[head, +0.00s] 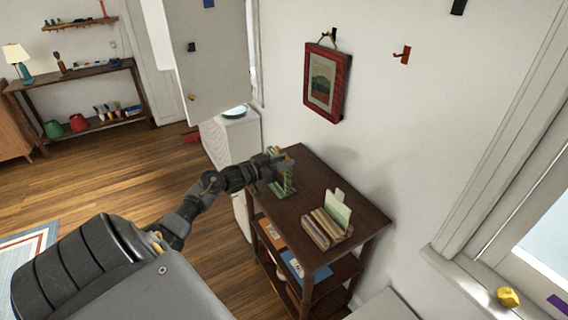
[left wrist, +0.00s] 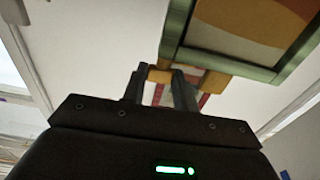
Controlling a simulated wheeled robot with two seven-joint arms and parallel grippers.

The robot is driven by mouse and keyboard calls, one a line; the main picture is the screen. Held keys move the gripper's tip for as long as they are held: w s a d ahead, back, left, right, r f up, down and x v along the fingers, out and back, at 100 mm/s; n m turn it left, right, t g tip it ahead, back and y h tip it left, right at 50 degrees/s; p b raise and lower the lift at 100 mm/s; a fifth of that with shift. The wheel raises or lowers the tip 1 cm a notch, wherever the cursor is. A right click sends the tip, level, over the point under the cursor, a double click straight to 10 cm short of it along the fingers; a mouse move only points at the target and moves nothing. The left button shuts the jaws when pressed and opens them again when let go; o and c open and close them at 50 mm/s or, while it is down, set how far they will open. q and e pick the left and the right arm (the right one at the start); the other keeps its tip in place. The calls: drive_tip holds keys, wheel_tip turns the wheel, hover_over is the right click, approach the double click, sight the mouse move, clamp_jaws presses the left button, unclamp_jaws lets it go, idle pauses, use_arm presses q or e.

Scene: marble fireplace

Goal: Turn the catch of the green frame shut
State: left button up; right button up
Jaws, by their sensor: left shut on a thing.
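The green frame (head: 287,181) stands upright on top of the dark wooden shelf unit (head: 325,178). Its green border (left wrist: 235,64) fills the upper right of the left wrist view, around an orange, brown and cream panel. My left gripper (head: 274,164) reaches it from the left in the head view. In the left wrist view the two dark fingers of my left gripper (left wrist: 160,83) are on either side of the small yellow-brown catch (left wrist: 158,75) at the frame's lower edge, shut on it. The catch's exact angle is hard to tell. My right gripper is not in view.
Several books in a small holder (head: 325,228) stand on the shelf top, right of the green frame. A red-framed picture (head: 327,83) hangs on the wall above, with a red hook (head: 402,55) to its right. A white cabinet (head: 229,137) stands behind the shelf unit.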

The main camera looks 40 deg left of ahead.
use_arm(q)
drive_tip(key=o, duration=1)
drive_tip(key=shift+b+v, duration=1.1)
drive_tip(key=shift+v, duration=4.3)
